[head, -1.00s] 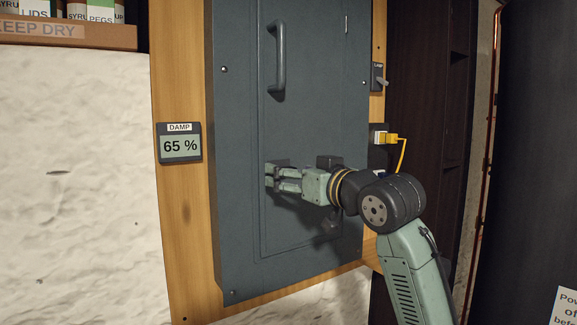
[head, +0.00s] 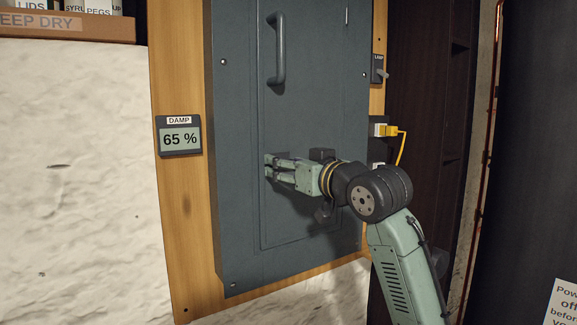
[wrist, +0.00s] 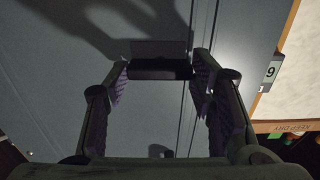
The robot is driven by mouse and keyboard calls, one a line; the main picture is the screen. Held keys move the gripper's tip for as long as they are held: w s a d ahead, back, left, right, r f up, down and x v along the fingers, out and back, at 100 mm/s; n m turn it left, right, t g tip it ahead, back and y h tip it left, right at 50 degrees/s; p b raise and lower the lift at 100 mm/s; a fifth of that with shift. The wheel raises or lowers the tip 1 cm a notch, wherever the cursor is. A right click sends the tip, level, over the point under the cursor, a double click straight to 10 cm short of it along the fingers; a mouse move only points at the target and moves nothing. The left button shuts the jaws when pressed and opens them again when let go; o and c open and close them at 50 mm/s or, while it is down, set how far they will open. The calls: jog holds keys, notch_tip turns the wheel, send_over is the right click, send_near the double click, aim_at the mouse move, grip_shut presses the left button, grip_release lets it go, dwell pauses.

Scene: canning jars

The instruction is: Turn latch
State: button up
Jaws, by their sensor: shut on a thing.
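The grey metal cabinet door (head: 310,100) fills the middle of the head view and looks closed, with a vertical handle (head: 280,50) near its top. The latch is a small dark block at the door's left edge. In the wrist view the latch (wrist: 160,66) lies between the two fingertips. My gripper (head: 270,168) reaches the latch from the right and is shut on it; the fingers hide most of it in the head view. The wrist view shows my gripper (wrist: 162,75) with one finger on each side of the latch.
A damp display (head: 180,136) reading 65 % hangs on the wooden board left of the cabinet. A small lever switch (head: 379,70) and a yellow plug (head: 391,131) with a cable are on the right. A shelf (head: 65,27) is at top left.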

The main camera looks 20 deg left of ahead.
jog(key=c, duration=0.3)
jog(key=shift+n, duration=0.4)
jog(key=n+b, duration=0.1)
jog(key=n, duration=1.6)
jog(key=shift+b, duration=0.4)
jog(key=o, duration=1.1)
jog(key=shift+o, duration=0.2)
